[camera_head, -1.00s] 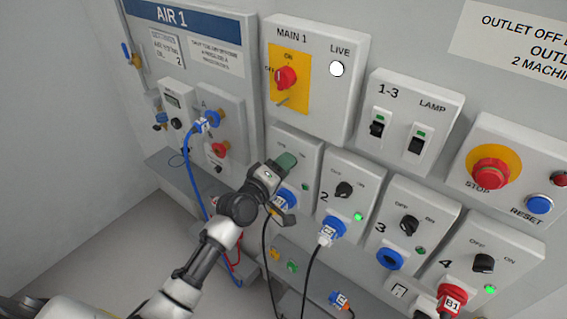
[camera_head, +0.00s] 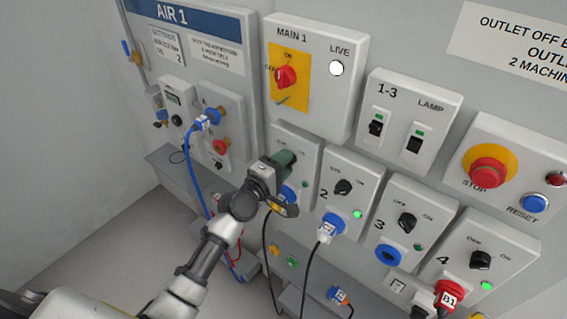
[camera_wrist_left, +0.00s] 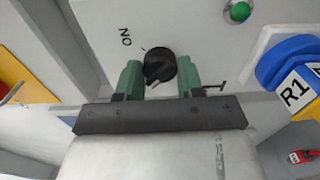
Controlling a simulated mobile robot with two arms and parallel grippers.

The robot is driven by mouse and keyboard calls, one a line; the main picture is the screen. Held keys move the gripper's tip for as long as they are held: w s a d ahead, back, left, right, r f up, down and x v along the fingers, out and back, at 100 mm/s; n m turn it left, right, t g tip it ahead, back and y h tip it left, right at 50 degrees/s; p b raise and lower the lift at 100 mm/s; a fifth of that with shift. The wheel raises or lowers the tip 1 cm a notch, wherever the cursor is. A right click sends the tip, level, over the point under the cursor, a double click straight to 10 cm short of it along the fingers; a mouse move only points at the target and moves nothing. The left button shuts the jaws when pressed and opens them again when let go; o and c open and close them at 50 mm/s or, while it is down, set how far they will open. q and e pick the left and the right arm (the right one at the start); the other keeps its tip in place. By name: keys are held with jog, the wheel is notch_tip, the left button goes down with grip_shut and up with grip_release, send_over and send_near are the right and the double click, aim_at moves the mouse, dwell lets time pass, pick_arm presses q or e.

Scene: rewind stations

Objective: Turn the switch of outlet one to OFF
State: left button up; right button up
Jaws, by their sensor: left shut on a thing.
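The outlet one box (camera_head: 307,150) is the leftmost of the lower row in the head view, and my left gripper (camera_head: 287,170) covers its switch there. In the left wrist view the switch of outlet one (camera_wrist_left: 160,64) is a round black knob between the green fingers of my left gripper (camera_wrist_left: 159,80). The gripper is shut on it. A pale pointer mark on the knob faces down and slightly left in that view. The ON label (camera_wrist_left: 125,37) is beside the knob, and the OFF label is not visible. A green lamp (camera_wrist_left: 238,11) is on the same box. My right gripper is not in view.
Outlets two (camera_head: 343,187), three (camera_head: 407,222) and four (camera_head: 480,260) continue to the right. The MAIN 1 box (camera_head: 320,90) is above, and a blue hose (camera_head: 190,165) hangs to the left.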

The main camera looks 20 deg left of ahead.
pick_arm(q)
jog(key=o, duration=0.9)
jog(key=b+v, duration=0.2)
jog(key=v, duration=0.8)
jog(key=shift+s+a, duration=0.15)
jog(key=shift+s, duration=0.2)
